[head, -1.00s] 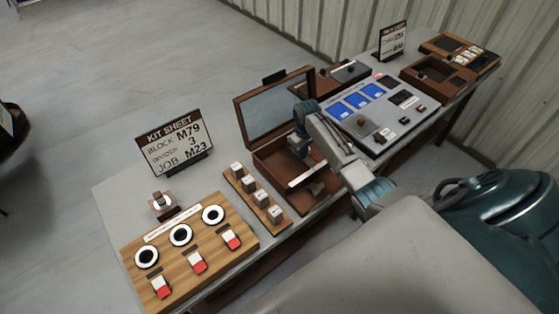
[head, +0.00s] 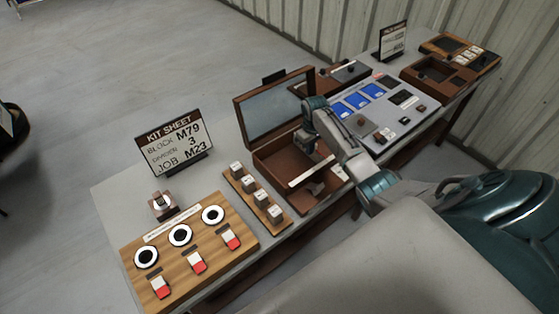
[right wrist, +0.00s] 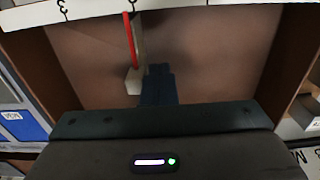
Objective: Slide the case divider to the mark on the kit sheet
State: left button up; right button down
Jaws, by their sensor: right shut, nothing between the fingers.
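The open brown case (head: 268,160) stands on the bench with its lid (head: 272,108) raised. A white scale strip (head: 312,171) runs along it and also shows in the right wrist view (right wrist: 200,10). In that view the divider (right wrist: 139,45) is seen nearly edge-on, with a red line and a pale block (right wrist: 134,82) at its end. My right gripper (right wrist: 158,72) is shut and empty inside the case, just right of the pale block; I cannot tell if they touch. The kit sheet (head: 174,145) reads block M79, divider 3, job M23. My left gripper is out of view.
A wooden board with rings and red-white switches (head: 190,250) is at the near left. A rack of pale blocks (head: 258,199) stands beside the case. A grey panel with blue screens (head: 385,115) and brown trays (head: 437,75) lie to the right.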

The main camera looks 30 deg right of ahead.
jog(key=shift+d, duration=0.1)
jog(key=shift+w+d+b, duration=0.15)
jog(key=shift+d+b, duration=0.3)
jog(key=shift+d, duration=1.2)
jog(key=shift+d+b, duration=0.3)
jog(key=shift+d, duration=0.4)
jog(key=shift+a+p, duration=0.45)
jog(key=shift+p, duration=0.1)
notch_tip(320, 180, up, 8)
jog(key=p, duration=0.1)
